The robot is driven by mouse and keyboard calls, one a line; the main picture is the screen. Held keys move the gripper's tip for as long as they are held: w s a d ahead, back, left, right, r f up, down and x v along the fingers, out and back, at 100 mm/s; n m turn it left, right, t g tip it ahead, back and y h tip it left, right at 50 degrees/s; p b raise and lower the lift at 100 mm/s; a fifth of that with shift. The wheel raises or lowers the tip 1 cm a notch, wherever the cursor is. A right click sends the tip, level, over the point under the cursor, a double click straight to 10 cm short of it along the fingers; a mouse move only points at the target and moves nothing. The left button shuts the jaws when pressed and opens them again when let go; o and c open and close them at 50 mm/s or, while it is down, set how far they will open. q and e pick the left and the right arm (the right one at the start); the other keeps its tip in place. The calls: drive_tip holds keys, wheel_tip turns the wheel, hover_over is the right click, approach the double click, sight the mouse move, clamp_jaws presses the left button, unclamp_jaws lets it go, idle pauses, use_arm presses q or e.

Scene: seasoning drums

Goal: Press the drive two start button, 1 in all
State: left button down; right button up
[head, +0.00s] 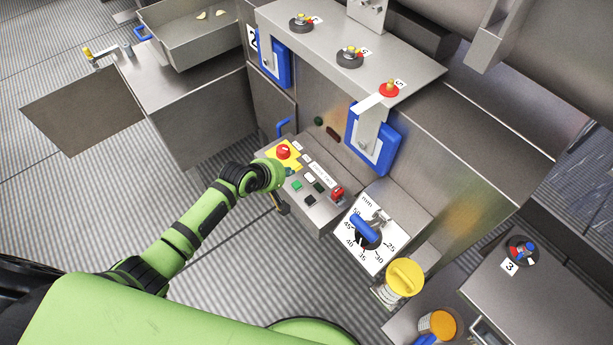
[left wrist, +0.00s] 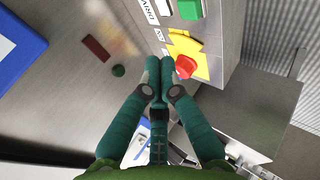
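The control panel (head: 325,210) has a red emergency-stop knob (head: 284,152) on a yellow plate, a green button (head: 297,186), a black button (head: 310,200) and a red switch (head: 337,193). White labels lie between them, too small to read in the head view. My left gripper (head: 289,171) is at the panel's left part, beside the yellow plate. In the left wrist view its teal fingers (left wrist: 160,68) are together and empty, next to the red knob (left wrist: 186,66). A green button (left wrist: 190,9) and a partly cut "DRIV" label (left wrist: 149,12) show above them. I cannot tell which button is drive two start.
A blue-handled dial (head: 368,232) is right of the panel. A blue-framed guard (head: 372,140) stands behind it. A yellow-lidded container (head: 403,278) is at lower right. A metal tray (head: 195,40) is at upper left. Open floor lies in front of the panel.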

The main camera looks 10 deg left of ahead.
use_arm(q)
drive_tip(key=shift+n, duration=0.3)
drive_tip(key=r, duration=0.1)
drive_tip(key=w+d+r, duration=0.1)
drive_tip(key=r, duration=0.1)
drive_tip(key=shift+w+d+r, duration=0.2)
drive_tip(key=shift+w+d, duration=0.1)
drive_tip(key=shift+w, duration=0.1)
use_arm(e)
drive_tip(key=shift+w+d+r, duration=0.3)
drive_tip(key=shift+d, duration=0.05)
use_arm(q)
drive_tip(key=shift+f, duration=0.1)
use_arm(e)
drive_tip(key=shift+f, duration=0.1)
use_arm(q)
drive_tip(key=b, duration=0.7)
hover_over(295, 186)
wheel_tip(295, 186, down, 6)
drive_tip(key=shift+f, duration=0.15)
wheel_tip(295, 186, down, 2)
drive_tip(key=shift+f+b, duration=0.1)
drive_tip(key=shift+b, duration=0.45)
drive_tip(key=shift+f, duration=0.1)
use_arm(e)
wheel_tip(295, 186, down, 8)
drive_tip(key=shift+f, duration=0.15)
drive_tip(key=shift+s, duration=0.1)
use_arm(q)
drive_tip(key=shift+f, duration=0.4)
